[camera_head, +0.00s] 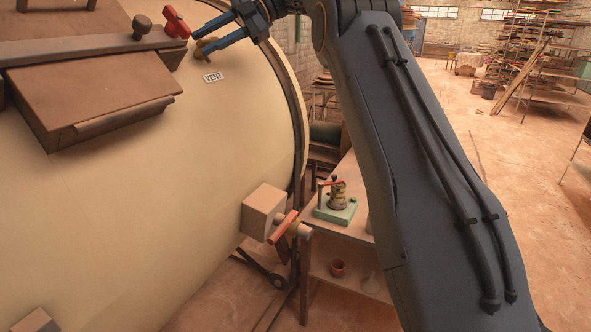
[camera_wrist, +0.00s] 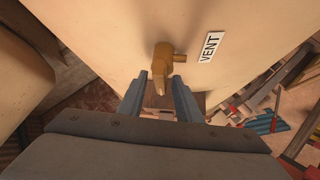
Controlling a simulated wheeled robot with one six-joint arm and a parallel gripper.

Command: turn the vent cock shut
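The vent cock (camera_head: 206,45) is a small brass fitting on the cream drum, just above the white VENT label (camera_head: 213,77). In the wrist view the brass cock (camera_wrist: 163,58) shows a round body, a short stub pointing toward the label (camera_wrist: 210,47), and a lever (camera_wrist: 159,84) pointing toward my gripper. My gripper (camera_head: 199,46) is open. In the wrist view its two blue-grey fingertips (camera_wrist: 160,80) stand on either side of the lever, with a visible gap at each side. The fingers partly cover the cock in the head view.
A red handle (camera_head: 176,22) and a dark knob (camera_head: 142,27) sit close left of the cock, by a brown hatch (camera_head: 100,95). A red-levered valve (camera_head: 284,226) is lower on the drum. A bench (camera_head: 352,165) and open floor lie right.

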